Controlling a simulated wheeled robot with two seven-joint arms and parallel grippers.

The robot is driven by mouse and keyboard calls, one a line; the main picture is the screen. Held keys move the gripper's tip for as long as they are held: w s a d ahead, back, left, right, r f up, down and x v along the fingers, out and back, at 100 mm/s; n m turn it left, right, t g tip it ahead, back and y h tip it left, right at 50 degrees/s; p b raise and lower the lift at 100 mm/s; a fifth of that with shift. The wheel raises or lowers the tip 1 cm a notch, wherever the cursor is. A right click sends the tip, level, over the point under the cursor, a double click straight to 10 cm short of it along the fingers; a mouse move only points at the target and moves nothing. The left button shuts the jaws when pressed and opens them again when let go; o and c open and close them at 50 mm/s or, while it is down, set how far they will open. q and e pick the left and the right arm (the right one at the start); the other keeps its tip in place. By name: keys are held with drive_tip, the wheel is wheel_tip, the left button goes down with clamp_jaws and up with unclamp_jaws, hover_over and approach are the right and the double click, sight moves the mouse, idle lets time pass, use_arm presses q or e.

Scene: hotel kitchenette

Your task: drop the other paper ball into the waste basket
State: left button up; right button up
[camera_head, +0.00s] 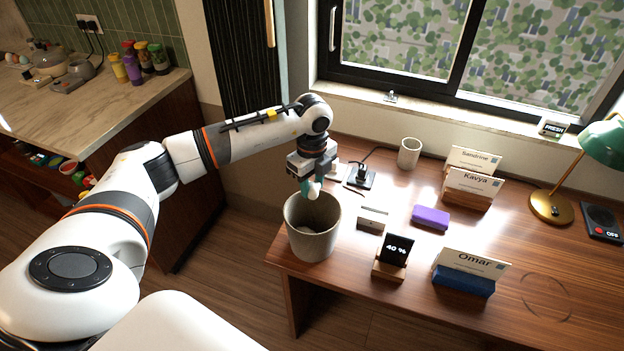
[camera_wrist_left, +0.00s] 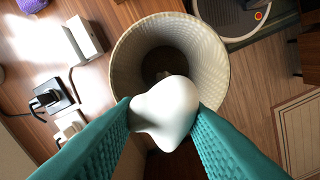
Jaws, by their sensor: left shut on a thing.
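My left gripper (camera_head: 311,186) is shut on a white crumpled paper ball (camera_wrist_left: 165,112), which sits between its teal fingers in the left wrist view. The ball also shows as a small white lump at the fingertips in the head view (camera_head: 314,191). The grey waste basket (camera_head: 313,246) is below the gripper, at the left end of the desk. In the left wrist view the ball overlaps the near part of the basket's opening (camera_wrist_left: 213,50). A small pale thing shows at the bottom of the basket, partly hidden by the ball. My right gripper is not in view.
The wooden desk (camera_head: 510,310) holds a cup (camera_head: 409,153), a purple block (camera_head: 430,217), a "40 %" display (camera_head: 394,250), name cards and a green lamp (camera_head: 606,140). A socket with a plug (camera_head: 361,176) is close behind the basket. A kitchen counter (camera_head: 90,110) stands left.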

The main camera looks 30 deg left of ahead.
sight(312, 181)
use_arm(q)
drive_tip(key=shift+f, duration=0.15)
drive_tip(key=o, duration=1)
wheel_tip(312, 181, up, 12)
drive_tip(key=shift+r+b, duration=0.1)
drive_tip(key=shift+b, duration=0.95)
